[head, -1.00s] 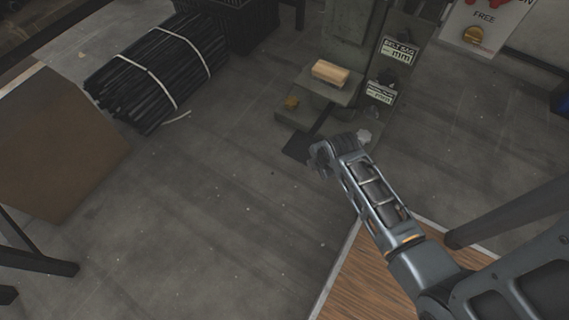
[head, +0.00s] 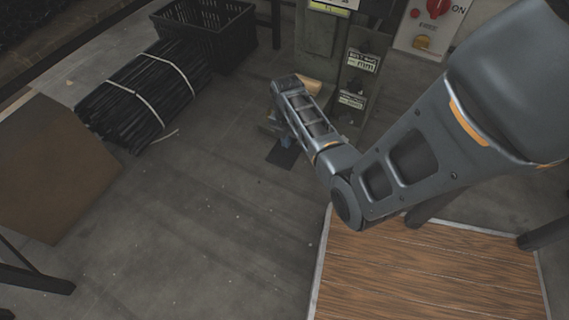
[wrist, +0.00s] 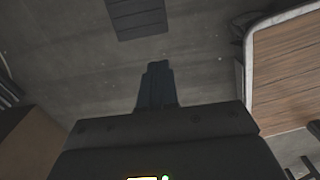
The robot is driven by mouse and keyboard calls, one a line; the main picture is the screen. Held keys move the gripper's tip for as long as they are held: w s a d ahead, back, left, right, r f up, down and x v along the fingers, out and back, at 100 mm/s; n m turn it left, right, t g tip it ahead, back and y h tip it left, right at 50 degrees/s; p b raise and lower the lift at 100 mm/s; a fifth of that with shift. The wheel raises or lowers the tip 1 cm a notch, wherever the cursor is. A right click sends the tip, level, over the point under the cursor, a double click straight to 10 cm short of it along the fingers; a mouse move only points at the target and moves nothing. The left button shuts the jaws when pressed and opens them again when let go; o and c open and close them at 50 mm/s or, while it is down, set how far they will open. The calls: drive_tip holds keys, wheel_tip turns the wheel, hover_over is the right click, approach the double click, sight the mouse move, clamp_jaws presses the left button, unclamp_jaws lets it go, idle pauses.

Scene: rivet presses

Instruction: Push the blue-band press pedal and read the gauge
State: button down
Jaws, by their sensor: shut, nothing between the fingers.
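A grey-green press (head: 316,42) stands at the top middle of the head view, with a pale wooden block (head: 312,85) partly behind my arm. A dark flat pedal plate (head: 283,154) lies low in front of its base. A ridged dark plate, apparently this pedal, shows at the top of the wrist view (wrist: 138,16). My gripper (wrist: 157,68) is shut and empty, and appears below that plate in the wrist picture, with floor visible between them. In the head view my arm hides most of the gripper. I see no blue band and no readable gauge.
A strapped bundle of black rods (head: 145,95) and a black crate (head: 205,32) lie at the upper left. A brown panel (head: 55,170) stands at left. A wood-topped surface (head: 430,270) is at lower right. A panel with a red knob (head: 438,8) is top right. The middle floor is clear.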

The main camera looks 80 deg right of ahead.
sight(286, 168)
drive_tip(key=shift+f, duration=0.1)
wheel_tip(286, 168, down, 14)
drive_tip(key=b, duration=0.7)
drive_tip(key=shift+b, duration=0.35)
